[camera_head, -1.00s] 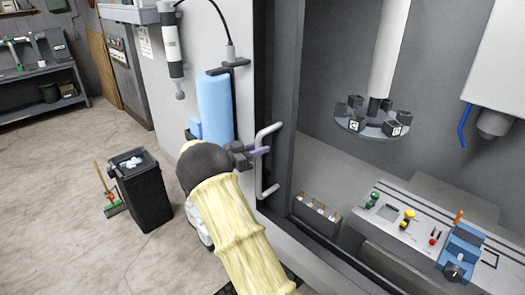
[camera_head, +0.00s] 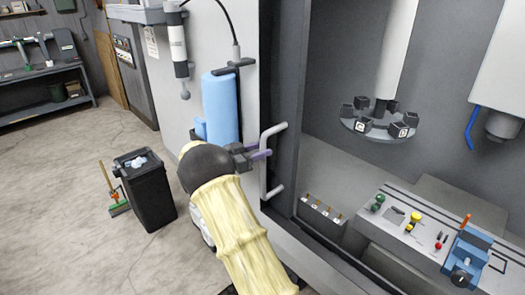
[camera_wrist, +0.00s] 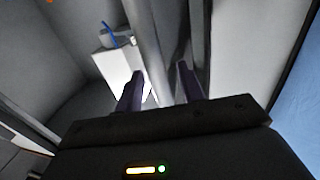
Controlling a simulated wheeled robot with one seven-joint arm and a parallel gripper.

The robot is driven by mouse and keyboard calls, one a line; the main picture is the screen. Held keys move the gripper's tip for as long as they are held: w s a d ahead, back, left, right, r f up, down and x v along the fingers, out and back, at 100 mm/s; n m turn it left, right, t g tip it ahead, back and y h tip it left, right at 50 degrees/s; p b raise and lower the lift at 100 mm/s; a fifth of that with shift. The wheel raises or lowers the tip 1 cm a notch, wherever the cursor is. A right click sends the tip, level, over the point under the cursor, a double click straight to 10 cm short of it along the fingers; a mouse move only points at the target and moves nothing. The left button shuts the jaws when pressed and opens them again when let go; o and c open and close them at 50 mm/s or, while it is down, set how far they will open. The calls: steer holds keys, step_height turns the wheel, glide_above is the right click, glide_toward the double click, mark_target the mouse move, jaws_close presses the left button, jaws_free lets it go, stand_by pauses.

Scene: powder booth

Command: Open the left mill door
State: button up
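The mill's door handle (camera_head: 265,183) is a light grey vertical bar on the dark frame at the left of the mill opening. My gripper (camera_head: 262,154) is at the handle's middle, with its purple fingers reaching to the bar from the left. In the wrist view my gripper (camera_wrist: 162,75) has its two fingers spread apart. A grey bar, seemingly the handle (camera_wrist: 150,50), runs between them, with a visible gap to the right finger. I cannot tell whether either finger touches it. The door's edges are hard to make out.
Inside the mill are a round tool carousel (camera_head: 380,130) and a blue vise (camera_head: 467,252). A blue cylinder (camera_head: 220,108) hangs on the wall close to my gripper. A black bin (camera_head: 148,190) and a broom (camera_head: 112,190) stand left on open floor.

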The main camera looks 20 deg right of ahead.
steer(key=s+a+b, duration=0.2)
steer(key=a+b, duration=0.3)
steer(key=a, duration=1)
steer(key=shift+a, duration=0.4)
steer(key=shift+r, duration=0.1)
steer(key=w+d+r+n+t+y, duration=0.25)
steer(key=w+n+t+y, duration=0.25)
steer(key=n+t+y, duration=0.45)
steer(key=s+a+f+n+g+y, duration=0.1)
steer(key=s+a+f+n+y, duration=0.3)
steer(key=s, duration=0.3)
steer(key=s+a+f+n+g+y, duration=0.1)
steer(key=s+a+f+y, duration=0.1)
steer(key=s+f+y, duration=0.35)
steer(key=s+d+f+n+g, duration=0.1)
steer(key=s+f+g, duration=0.2)
steer(key=s, duration=0.8)
steer(key=s+f+n+g+h, duration=0.1)
steer(key=s+f+g, duration=0.2)
steer(key=s, duration=0.8)
steer(key=shift+d+f+g, duration=0.35)
steer(key=shift+g, duration=0.2)
